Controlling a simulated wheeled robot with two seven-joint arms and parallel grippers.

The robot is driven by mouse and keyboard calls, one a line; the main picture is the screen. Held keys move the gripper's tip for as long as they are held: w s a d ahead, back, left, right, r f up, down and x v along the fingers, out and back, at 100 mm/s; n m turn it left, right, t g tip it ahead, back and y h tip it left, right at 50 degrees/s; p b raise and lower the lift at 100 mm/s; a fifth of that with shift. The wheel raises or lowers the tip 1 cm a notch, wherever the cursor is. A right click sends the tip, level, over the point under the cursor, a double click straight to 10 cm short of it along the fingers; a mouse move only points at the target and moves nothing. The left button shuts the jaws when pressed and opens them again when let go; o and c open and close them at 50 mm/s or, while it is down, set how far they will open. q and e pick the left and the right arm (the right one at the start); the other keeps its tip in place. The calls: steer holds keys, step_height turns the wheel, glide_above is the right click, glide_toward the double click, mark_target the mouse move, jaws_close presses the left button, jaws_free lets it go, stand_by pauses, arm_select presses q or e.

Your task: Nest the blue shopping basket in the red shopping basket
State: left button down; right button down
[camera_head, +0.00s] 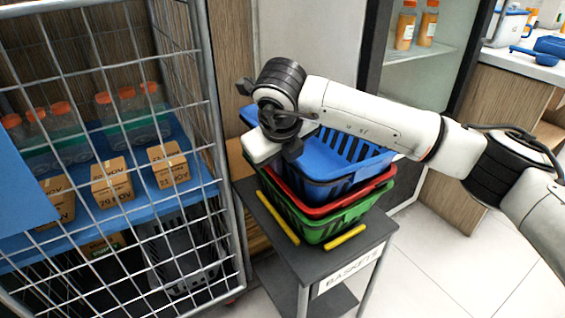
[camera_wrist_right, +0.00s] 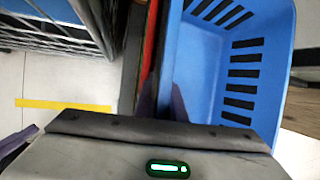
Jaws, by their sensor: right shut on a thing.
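The blue basket (camera_head: 345,160) sits with its lower part inside the red basket (camera_head: 318,211), its rim above the red rim. I cannot tell if it rests fully on the red basket. The red basket is nested in a green basket (camera_head: 325,228). My right gripper (camera_head: 290,150) is at the near-left side of the blue basket, shut on its rim. In the right wrist view, the fingers (camera_wrist_right: 163,100) straddle the wall of the blue basket (camera_wrist_right: 205,70), whose inside looks empty. A strip of red (camera_wrist_right: 150,45) shows beside it. My left gripper is not in view.
The baskets stand on a dark stand (camera_head: 262,228) with yellow strips (camera_head: 345,243) and a label. A wire cage trolley (camera_head: 215,150) with bottles and small boxes stands close on the left. A fridge (camera_head: 420,60) and counter (camera_head: 520,68) are behind. Floor at right is clear.

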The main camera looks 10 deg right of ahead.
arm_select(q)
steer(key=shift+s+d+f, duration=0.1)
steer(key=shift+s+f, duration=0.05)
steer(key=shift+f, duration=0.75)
arm_select(e)
steer(key=shift+f, duration=0.3)
steer(key=c, duration=1.7)
jaws_free()
steer(key=shift+c, duration=0.2)
steer(key=shift+s+f, duration=0.1)
steer(key=shift+a+f, duration=0.1)
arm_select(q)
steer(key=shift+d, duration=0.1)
arm_select(e)
steer(key=shift+s+a+r, duration=0.15)
steer(key=shift+s+r, duration=0.05)
steer(key=shift+r, duration=0.35)
arm_select(q)
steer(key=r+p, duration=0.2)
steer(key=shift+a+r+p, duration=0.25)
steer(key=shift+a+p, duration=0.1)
steer(key=shift+p, duration=0.05)
arm_select(e)
steer(key=d+v, duration=0.1)
steer(key=v, duration=0.9)
steer(key=shift+a, duration=0.2)
steer(key=shift+w+r, duration=0.2)
